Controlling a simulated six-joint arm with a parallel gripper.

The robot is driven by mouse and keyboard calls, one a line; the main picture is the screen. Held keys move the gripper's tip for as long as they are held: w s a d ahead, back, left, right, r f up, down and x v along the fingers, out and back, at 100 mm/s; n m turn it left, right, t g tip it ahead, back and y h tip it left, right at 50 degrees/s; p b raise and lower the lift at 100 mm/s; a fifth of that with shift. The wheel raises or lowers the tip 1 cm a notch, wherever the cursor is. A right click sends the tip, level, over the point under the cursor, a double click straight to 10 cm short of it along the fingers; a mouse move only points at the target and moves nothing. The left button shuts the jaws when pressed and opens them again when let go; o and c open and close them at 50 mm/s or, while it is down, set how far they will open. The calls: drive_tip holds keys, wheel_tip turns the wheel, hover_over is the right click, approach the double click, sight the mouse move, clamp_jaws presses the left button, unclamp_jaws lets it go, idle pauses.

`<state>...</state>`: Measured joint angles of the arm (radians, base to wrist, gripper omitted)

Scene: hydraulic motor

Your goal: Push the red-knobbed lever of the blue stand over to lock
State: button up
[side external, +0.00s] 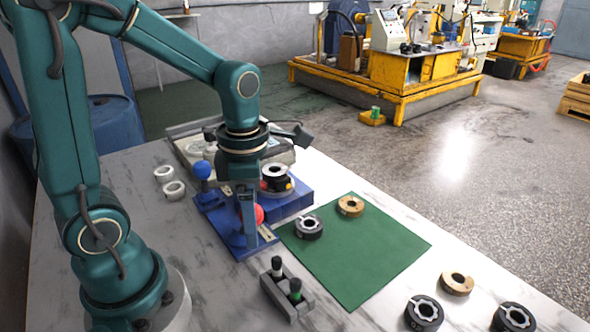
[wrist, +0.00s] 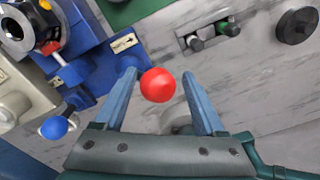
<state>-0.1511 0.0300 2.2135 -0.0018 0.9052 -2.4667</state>
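The blue stand (side external: 297,198) sits on the table under my gripper; part of it also shows at the upper left of the wrist view (wrist: 92,62). Its red knob (wrist: 157,85) lies between my gripper's two blue fingers (wrist: 159,76), near their tips, with a small gap visible on the right side. In the side view my gripper (side external: 250,232) points down at the stand's front, and the red knob (side external: 260,214) is partly hidden behind a finger. The fingers are apart. The lever's shaft below the knob is hidden.
A blue knob (side external: 202,169) stands at the stand's left. A metal and black motor part (side external: 275,177) sits on the stand. A green mat (side external: 355,255) with two rings lies to the right.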

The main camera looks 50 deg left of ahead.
drive_tip(key=shift+w+r, duration=0.1)
drive_tip(key=shift+r, duration=2.95)
